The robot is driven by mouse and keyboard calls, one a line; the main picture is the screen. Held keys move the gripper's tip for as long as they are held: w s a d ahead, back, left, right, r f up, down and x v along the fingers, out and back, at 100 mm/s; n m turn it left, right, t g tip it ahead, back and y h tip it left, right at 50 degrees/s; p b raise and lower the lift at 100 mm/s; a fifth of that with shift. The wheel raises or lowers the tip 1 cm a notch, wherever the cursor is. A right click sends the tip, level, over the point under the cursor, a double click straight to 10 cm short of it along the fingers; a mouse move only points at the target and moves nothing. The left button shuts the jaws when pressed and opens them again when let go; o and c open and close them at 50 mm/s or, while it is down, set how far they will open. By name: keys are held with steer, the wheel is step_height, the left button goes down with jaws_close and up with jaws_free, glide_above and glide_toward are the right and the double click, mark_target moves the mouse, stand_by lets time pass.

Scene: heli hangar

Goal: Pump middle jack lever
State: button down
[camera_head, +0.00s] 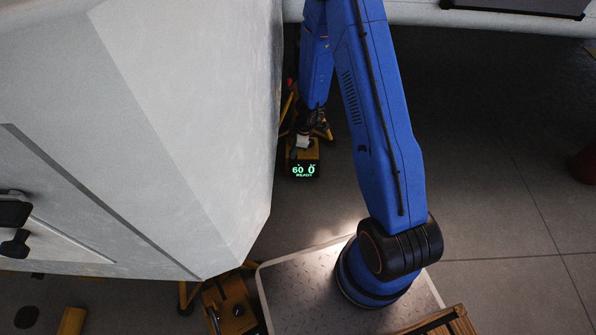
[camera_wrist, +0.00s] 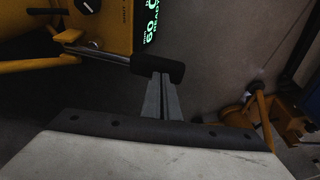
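The jack is yellow with a green lit display reading 60, 0 and what looks like READY. It shows in the head view (camera_head: 303,156) beside the pale hull and at the top of the wrist view (camera_wrist: 95,22). Its lever, a silver rod with a black grip (camera_wrist: 158,67), reaches out to the right in the wrist view. My gripper (camera_wrist: 161,80) has its two grey fingers side by side with only a thin line between them. The fingertips meet the black grip in the picture; I cannot tell whether they press on it. In the head view my gripper is small and partly hidden.
The pale hull (camera_head: 190,110) fills the left of the head view, close to the jack. Another yellow jack (camera_head: 230,304) stands at the bottom, beside my base. A further yellow stand (camera_wrist: 288,118) shows at the right of the wrist view. Open floor (camera_head: 500,190) lies to the right.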

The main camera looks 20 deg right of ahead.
steer(key=shift+f, duration=0.95)
steer(key=shift+a+v, duration=0.25)
steer(key=shift+v, duration=0.75)
steer(key=shift+a+v, duration=0.2)
steer(key=shift+v, duration=0.85)
steer(key=shift+w+r, duration=0.2)
steer(key=shift+a+v, duration=0.2)
steer(key=shift+v, duration=0.6)
steer(key=shift+a+v, duration=0.15)
steer(key=shift+v, duration=0.6)
steer(key=shift+a+v, duration=0.2)
steer(key=shift+v, duration=0.6)
steer(key=shift+w+r, duration=0.15)
